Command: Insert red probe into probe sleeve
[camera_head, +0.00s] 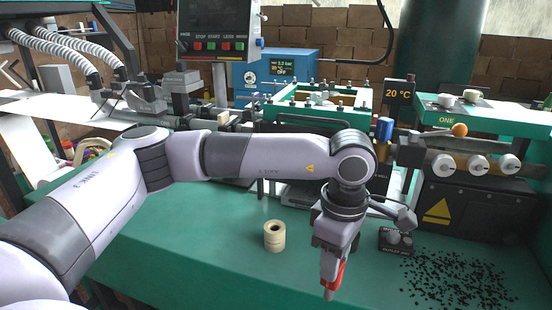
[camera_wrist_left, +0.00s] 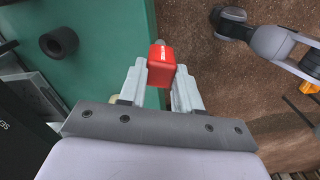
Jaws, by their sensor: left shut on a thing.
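My left gripper (camera_head: 332,262) hangs pointing down over the front part of the green table and is shut on the red probe (camera_head: 334,280). The probe points downward, with a pale tip at its lower end. In the left wrist view the red probe (camera_wrist_left: 161,66) sits between the two grey fingers of the left gripper (camera_wrist_left: 160,80), close above the table's edge. I cannot pick out the probe sleeve for certain in either view. My right gripper is not in view.
A beige ring-shaped roll (camera_head: 275,236) stands left of the gripper. A small black box (camera_head: 396,241) and scattered black pellets (camera_head: 458,280) lie to the right. A blue-handled tool (camera_head: 384,130) stands behind, near a machine with rollers (camera_head: 480,165). The table's front left is clear.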

